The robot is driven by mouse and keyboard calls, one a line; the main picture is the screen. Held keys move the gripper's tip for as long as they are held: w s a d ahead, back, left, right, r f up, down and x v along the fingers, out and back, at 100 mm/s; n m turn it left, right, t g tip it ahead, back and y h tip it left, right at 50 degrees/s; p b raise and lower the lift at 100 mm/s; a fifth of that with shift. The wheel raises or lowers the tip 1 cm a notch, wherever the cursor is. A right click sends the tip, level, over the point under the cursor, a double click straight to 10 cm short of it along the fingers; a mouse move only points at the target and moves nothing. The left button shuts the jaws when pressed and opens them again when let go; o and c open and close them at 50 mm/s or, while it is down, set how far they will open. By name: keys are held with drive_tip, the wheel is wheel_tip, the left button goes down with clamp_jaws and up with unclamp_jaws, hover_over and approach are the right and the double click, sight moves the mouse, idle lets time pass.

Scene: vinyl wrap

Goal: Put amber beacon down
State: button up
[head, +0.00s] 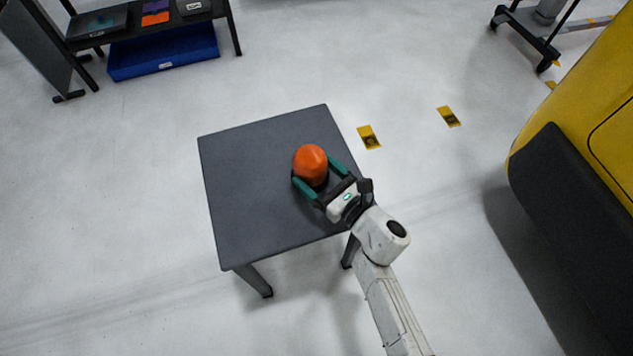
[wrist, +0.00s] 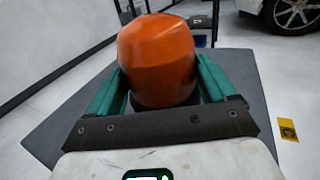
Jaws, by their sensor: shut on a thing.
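The amber beacon (head: 310,164) is an orange dome with a dark base, over the right part of the dark grey table (head: 245,190). My gripper (head: 320,177) has green fingers, one on each side of the beacon, and is shut on it. In the wrist view the beacon (wrist: 157,60) stands upright between the two green fingers of my gripper (wrist: 160,90). The dark base is mostly hidden by the gripper. I cannot tell whether the base touches the tabletop.
The rest of the tabletop is bare. A dark bench with a blue bin (head: 163,52) stands at the back left. A yellow vehicle (head: 585,100) with a dark lower panel is on the right. Yellow markers (head: 369,137) lie on the pale floor, which is otherwise clear around the table.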

sight(324, 188)
drive_tip(key=shift+w+a+f, duration=0.15)
drive_tip(key=shift+w+f, duration=0.1)
drive_tip(key=shift+f+b, duration=0.6)
drive_tip(key=shift+f, duration=0.85)
drive_tip(key=shift+f, duration=0.2)
drive_tip(key=o, duration=1.1)
drive_tip(key=shift+s+r, duration=0.1)
drive_tip(key=shift+r, duration=0.05)
drive_tip(key=p+v, duration=0.1)
drive_tip(key=v, duration=1.1)
